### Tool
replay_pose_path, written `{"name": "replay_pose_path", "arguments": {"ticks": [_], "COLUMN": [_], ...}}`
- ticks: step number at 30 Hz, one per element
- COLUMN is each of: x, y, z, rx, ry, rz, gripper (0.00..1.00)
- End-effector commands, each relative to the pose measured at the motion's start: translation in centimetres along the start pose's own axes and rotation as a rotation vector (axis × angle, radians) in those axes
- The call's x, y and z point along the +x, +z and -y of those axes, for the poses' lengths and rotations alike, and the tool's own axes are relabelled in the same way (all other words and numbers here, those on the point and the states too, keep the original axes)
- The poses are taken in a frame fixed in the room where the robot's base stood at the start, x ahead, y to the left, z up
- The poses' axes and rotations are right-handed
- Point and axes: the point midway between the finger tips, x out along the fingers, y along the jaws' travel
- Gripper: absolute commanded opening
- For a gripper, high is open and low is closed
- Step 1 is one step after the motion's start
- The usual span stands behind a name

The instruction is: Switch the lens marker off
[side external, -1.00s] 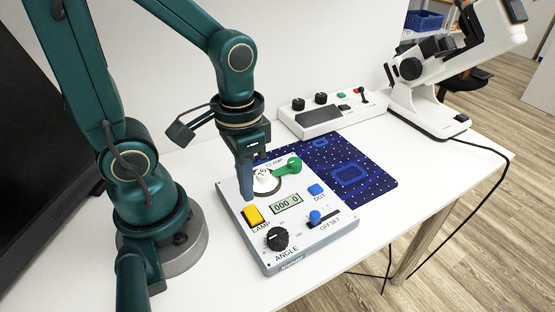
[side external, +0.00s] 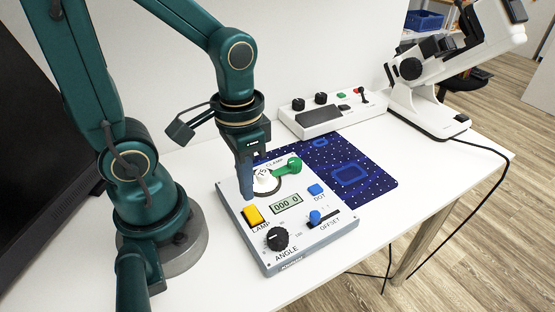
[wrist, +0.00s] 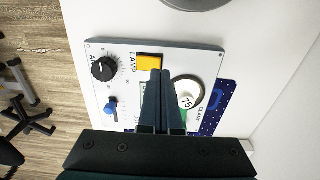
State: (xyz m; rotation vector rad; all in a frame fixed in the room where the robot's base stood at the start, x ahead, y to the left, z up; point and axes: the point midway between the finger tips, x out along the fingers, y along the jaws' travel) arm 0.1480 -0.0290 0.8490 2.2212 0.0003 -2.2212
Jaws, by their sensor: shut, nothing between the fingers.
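The lens marker (side external: 333,229) is a grey box with a white top panel on the table. Its yellow LAMP switch (side external: 252,215) is at the panel's left; it also shows in the wrist view (wrist: 148,62). A display (side external: 286,204) reads "000 0". A blue DOT button (side external: 316,189), a blue OFFSET slider (side external: 316,217), a black ANGLE knob (side external: 277,238) and a green CLAMP lever (side external: 289,166) are on the panel. My gripper (side external: 246,196) is shut and empty, fingers pointing down just behind the yellow switch. I cannot tell whether the tips touch the panel.
A dark blue patterned mat (side external: 378,184) lies behind and right of the box. A white control box (side external: 325,121) with knobs and a white instrument (side external: 425,110) stand at the back. The table (side external: 440,185) is clear at the right.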

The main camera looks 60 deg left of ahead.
Motion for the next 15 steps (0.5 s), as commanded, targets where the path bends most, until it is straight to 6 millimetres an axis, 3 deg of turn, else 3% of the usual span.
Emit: {"name": "replay_pose_path", "arguments": {"ticks": [15], "x": [-3.9], "y": [-0.1], "z": [0.0], "rx": [0.0], "ry": [0.0], "rz": [-0.005], "gripper": [0.0]}}
